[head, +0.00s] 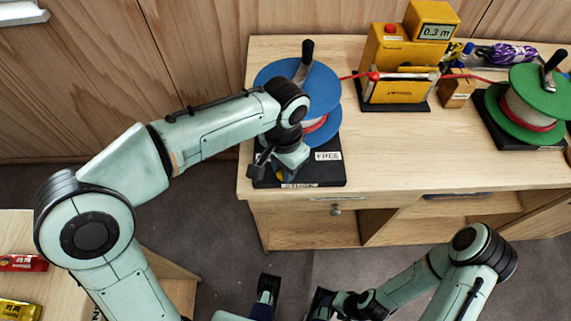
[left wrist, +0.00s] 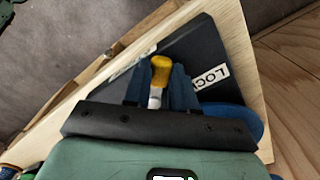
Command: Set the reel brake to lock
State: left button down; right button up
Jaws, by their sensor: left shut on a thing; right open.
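The blue reel (head: 325,93) stands on a black base (head: 330,176) at the left end of the workbench. A FREE label (head: 328,155) is on the right part of the base. A LOCK label (left wrist: 211,77) shows in the left wrist view. My left gripper (head: 281,173) is low over the front left of the base, shut on the yellow-tipped brake lever (left wrist: 160,70). The yellow tip sits between the blue fingers, to the left of the LOCK label in that view. The lever's foot is hidden. My right gripper (head: 318,303) is open, low in front of the bench, partly cut off.
A yellow meter (head: 390,50) reading 0.3 m stands mid-bench, with a red rope running through it to a green reel (head: 532,100) at the right. A purple rope bundle (head: 505,54) lies behind. The bench front centre (head: 410,150) is clear. Bars lie on a table at lower left.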

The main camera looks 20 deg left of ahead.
pick_arm(q)
jog(key=c, duration=0.9)
grip_release()
jog(key=shift+r, duration=0.15)
notch_tip(320, 180, up, 13)
jog(key=p, duration=0.3)
jog(key=shift+r+p, duration=0.1)
jog(key=shift+p, duration=0.2)
